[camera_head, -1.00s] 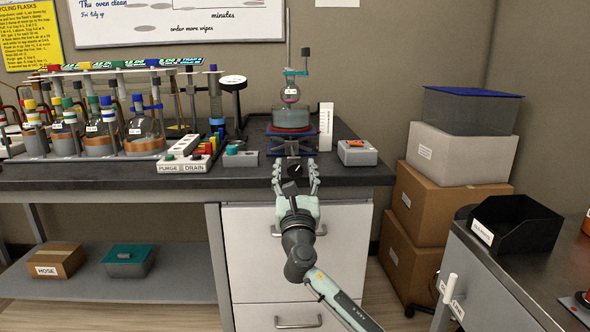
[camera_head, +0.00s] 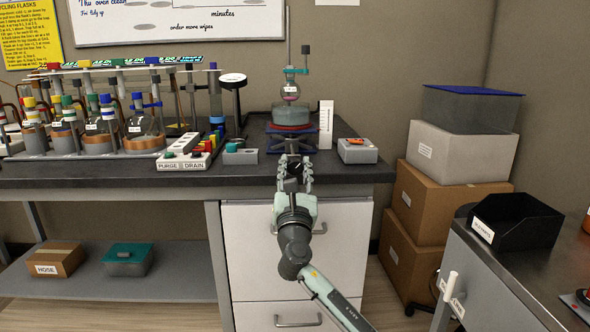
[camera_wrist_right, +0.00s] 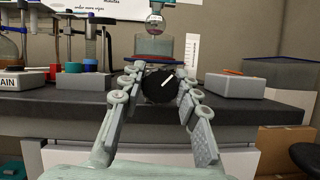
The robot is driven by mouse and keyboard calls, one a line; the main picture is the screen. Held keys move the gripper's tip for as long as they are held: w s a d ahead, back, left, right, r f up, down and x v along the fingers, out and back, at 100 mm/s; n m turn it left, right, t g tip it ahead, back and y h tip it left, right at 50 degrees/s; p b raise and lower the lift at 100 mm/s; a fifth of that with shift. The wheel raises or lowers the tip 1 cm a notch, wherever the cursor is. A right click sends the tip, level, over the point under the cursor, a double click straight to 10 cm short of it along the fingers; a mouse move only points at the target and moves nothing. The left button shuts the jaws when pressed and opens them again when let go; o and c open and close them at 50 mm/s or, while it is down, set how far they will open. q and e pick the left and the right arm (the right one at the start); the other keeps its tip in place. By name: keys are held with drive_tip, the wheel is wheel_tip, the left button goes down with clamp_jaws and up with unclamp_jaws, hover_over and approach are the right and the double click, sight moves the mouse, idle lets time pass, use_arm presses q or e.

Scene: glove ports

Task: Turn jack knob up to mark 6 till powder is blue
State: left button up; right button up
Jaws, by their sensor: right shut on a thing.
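The black jack knob (camera_wrist_right: 158,86), with a white pointer line slanting up to the right, sits between the fingers of my right gripper (camera_wrist_right: 158,92). In the head view the right gripper (camera_head: 294,170) is shut on it at the bench front. The blue lab jack (camera_head: 291,139) stands behind and carries a grey-green bath (camera_head: 291,115). A round flask (camera_head: 290,90) is clamped above, its bottom at the bath's top, with a small pinkish content. A white scale card (camera_head: 326,125) stands right of the jack; its marks are too small to read. My left gripper is not in view.
A grey box with a teal knob (camera_head: 240,154) and the purge/drain switch block (camera_head: 184,160) stand left. A flask rack (camera_head: 85,148) fills the bench's left.

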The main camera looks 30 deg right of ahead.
drive_tip(key=shift+f+m+g+h+b, duration=0.1)
drive_tip(key=shift+m+g+h+b, duration=0.3)
drive_tip(key=shift+m, duration=0.7)
drive_tip(key=m+g+h, duration=0.1)
drive_tip(key=m, duration=0.2)
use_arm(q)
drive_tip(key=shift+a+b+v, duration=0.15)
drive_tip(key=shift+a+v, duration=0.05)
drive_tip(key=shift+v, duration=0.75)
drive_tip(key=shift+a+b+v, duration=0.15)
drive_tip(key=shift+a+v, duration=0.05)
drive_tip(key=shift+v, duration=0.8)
use_arm(e)
drive_tip(key=shift+m+g+h, duration=0.3)
drive_tip(key=shift+m+g, duration=0.4)
drive_tip(key=shift+m, duration=0.8)
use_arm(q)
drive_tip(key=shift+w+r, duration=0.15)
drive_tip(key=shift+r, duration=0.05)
use_arm(e)
drive_tip(key=o, duration=1.2)
drive_tip(key=shift+c, duration=0.2)
drive_tip(key=v, duration=1.2)
